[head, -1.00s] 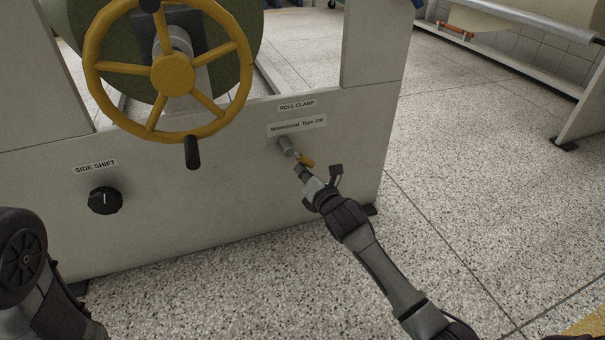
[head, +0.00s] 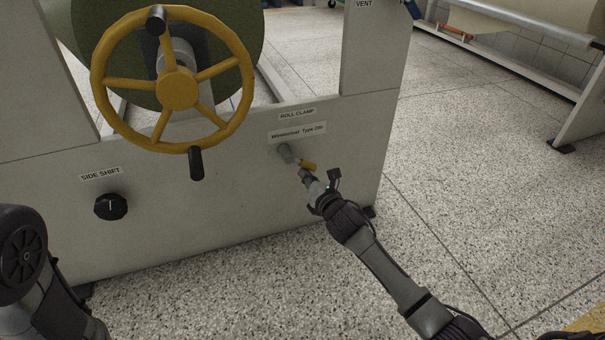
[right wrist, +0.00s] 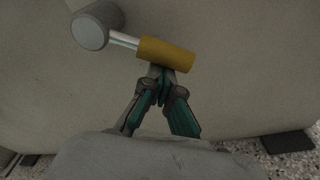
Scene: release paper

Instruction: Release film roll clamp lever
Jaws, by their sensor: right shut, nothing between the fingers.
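The roll clamp lever has a yellow grip (head: 308,166) on a short metal rod from a grey round hub (head: 286,152), below the ROLL CLAMP label on the machine's panel. In the right wrist view, the yellow grip (right wrist: 166,54) points right and slightly down from the hub (right wrist: 89,31). My right gripper (head: 304,175) is shut and empty, just below the grip. In the right wrist view, its closed fingertips (right wrist: 160,72) lie at the grip's lower edge; I cannot tell whether they touch it. Part of my left arm shows at the lower left, but its gripper is out of view.
A yellow handwheel (head: 178,88) with black handles stands out at the upper left of the panel. A black SIDE SHIFT knob (head: 111,206) is lower left. The speckled floor (head: 480,190) to the right is open. Another roll stand (head: 520,50) is at the far right.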

